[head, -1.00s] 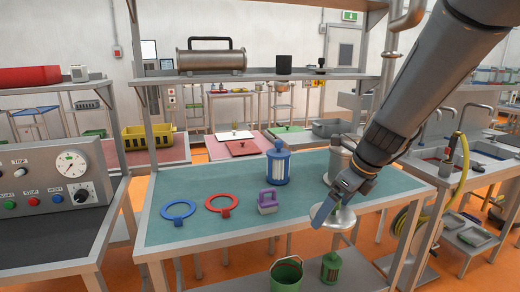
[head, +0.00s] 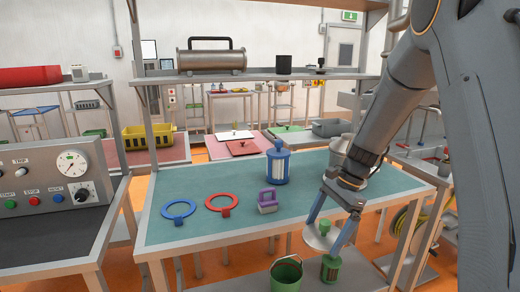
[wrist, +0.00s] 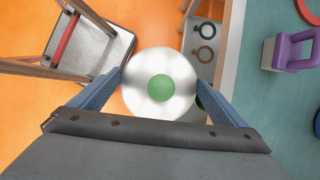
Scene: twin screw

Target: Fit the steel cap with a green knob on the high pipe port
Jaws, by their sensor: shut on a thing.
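The steel cap (head: 312,239) is a pale round disc with a green knob (head: 325,227) in its middle. My gripper (head: 326,234) is shut on it, with blue fingers on opposite sides of the rim. In the wrist view the cap (wrist: 160,62) lies between the fingertips (wrist: 162,92), knob (wrist: 160,88) facing the camera. The cap is held off the table, at its front right edge in the head view. A grey pipe (head: 397,22) rises at the upper right of the head view. I cannot tell whether its end is the high port.
A green bucket (head: 286,276) and green canister (head: 330,270) stand below. An upper shelf (head: 240,77) spans the back.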

